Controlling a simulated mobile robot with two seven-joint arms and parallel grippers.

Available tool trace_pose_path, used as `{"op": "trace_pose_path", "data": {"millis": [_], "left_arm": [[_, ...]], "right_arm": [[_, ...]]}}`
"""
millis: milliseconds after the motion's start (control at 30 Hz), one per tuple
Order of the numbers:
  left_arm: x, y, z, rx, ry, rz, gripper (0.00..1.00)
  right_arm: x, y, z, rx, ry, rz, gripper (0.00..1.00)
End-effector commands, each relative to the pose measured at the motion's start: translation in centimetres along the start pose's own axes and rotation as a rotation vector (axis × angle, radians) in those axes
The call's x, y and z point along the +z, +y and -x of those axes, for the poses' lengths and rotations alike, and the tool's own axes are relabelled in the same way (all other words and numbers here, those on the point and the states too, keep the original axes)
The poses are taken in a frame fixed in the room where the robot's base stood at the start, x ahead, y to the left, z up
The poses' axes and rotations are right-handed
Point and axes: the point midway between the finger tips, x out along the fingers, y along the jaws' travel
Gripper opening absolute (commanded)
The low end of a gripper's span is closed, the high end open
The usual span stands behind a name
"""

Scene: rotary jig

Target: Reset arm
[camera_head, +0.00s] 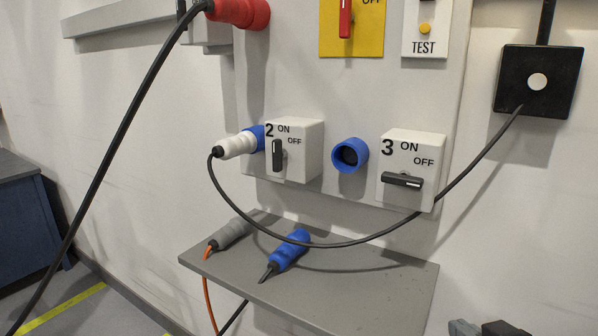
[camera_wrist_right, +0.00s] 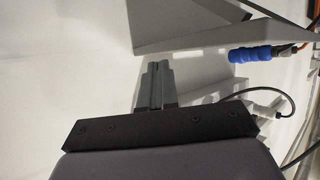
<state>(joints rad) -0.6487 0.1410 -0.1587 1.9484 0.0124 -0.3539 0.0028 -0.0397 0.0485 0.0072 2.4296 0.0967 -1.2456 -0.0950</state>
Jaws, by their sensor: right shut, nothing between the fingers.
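My right gripper (camera_head: 488,328) shows only in part at the bottom right edge of the head view, below and to the right of the grey shelf (camera_head: 330,292). In the right wrist view the fingers of this gripper (camera_wrist_right: 157,70) are together with nothing between them. My left gripper is in neither view.
A blue connector (camera_head: 290,249) and a grey connector (camera_head: 230,233) lie on the shelf. Switch box 2 (camera_head: 302,150) holds a plugged cable; switch box 3 (camera_head: 410,150) sits beside an empty blue socket (camera_head: 350,155). A black cable (camera_head: 350,242) hangs across the panel.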

Motion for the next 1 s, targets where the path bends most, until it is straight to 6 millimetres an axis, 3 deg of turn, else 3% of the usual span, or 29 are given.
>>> {"op": "trace_pose_path", "data": {"millis": [33, 200, 400, 533, 600, 1000], "left_arm": [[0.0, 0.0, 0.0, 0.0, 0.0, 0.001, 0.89], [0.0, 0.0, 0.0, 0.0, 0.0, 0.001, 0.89], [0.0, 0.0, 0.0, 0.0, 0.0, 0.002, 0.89], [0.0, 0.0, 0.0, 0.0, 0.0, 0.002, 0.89], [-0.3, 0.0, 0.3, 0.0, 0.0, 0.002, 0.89], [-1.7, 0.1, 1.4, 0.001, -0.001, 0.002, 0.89]], "right_arm": [[3.7, -0.7, 0.4, -0.011, -0.106, 0.003, 0.0], [13.6, -2.5, 3.1, -0.04, -0.412, 0.01, 0.0], [21.8, -4.0, 7.8, -0.061, -0.695, 0.018, 0.0], [26.0, -4.8, 11.4, -0.072, -0.859, 0.026, 0.0], [25.5, -4.9, 9.6, -0.073, -0.79, 0.023, 0.0], [26.8, -6.3, 4.0, -0.104, -0.477, 0.011, 0.0]]}}
